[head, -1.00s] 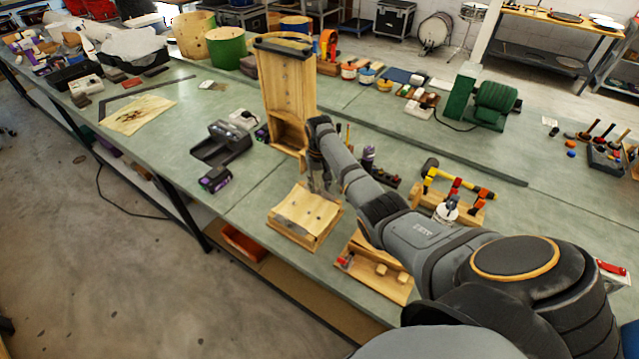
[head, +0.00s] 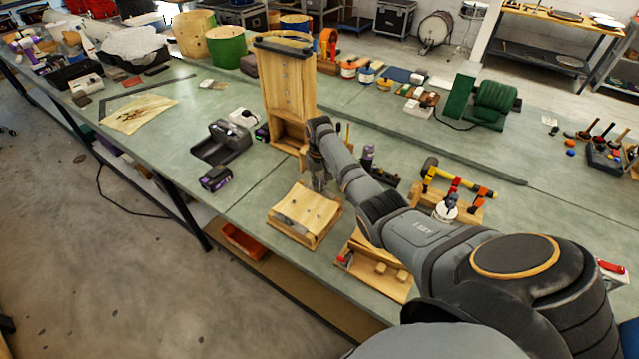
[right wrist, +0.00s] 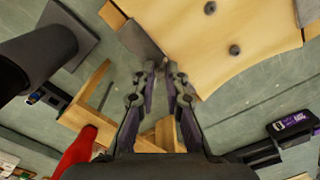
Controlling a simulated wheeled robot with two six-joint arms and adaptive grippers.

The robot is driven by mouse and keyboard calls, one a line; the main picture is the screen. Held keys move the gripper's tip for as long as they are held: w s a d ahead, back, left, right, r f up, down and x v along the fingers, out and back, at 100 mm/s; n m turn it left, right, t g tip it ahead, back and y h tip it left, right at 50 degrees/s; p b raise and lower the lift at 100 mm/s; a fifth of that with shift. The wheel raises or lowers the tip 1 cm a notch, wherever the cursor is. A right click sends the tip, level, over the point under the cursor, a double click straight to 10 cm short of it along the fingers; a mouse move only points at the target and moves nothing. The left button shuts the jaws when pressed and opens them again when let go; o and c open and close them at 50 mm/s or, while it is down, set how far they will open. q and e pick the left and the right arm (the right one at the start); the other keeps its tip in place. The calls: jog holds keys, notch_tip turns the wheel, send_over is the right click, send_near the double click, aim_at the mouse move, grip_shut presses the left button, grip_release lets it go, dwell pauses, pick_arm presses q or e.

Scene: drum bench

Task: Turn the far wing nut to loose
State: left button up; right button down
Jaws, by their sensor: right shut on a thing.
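A low wooden stand (head: 290,236) carries a pale curved board (head: 305,207) with two dark round fasteners; the board also fills the top of the right wrist view (right wrist: 205,45). My right gripper (head: 324,188) points down at the board's far right edge. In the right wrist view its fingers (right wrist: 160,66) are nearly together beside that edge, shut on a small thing. It fits the far wing nut, but the fingertips hide it, so its angle cannot be read. A grey flat piece (right wrist: 138,40) lies by the tips. My left gripper is out of view.
A tall wooden frame (head: 283,85) stands just behind the gripper. A wooden tray with small blocks (head: 378,280) is at the right, under my arm. A purple-black battery (head: 215,179) and a dark charger (head: 221,142) lie left. Bench between battery and stand is clear.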

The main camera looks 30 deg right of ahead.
aim_at(320, 188)
jog(key=n, duration=0.1)
jog(key=n+p, duration=0.1)
jog(key=shift+r+n, duration=0.2)
jog(key=shift+n, duration=0.1)
jog(key=n+p, duration=0.1)
jog(key=n, duration=0.2)
jog(key=shift+n+p, duration=0.3)
jog(key=n, duration=0.3)
jog(key=shift+f+n+p, duration=0.1)
jog(key=shift+n+p, duration=0.2)
jog(key=shift+p, duration=0.05)
jog(key=shift+w+n, duration=0.1)
jog(key=shift+n, duration=1.5)
jog(key=c, duration=1.4)
grip_release()
notch_tip(320, 188, up, 12)
jog(key=shift+f, duration=0.1)
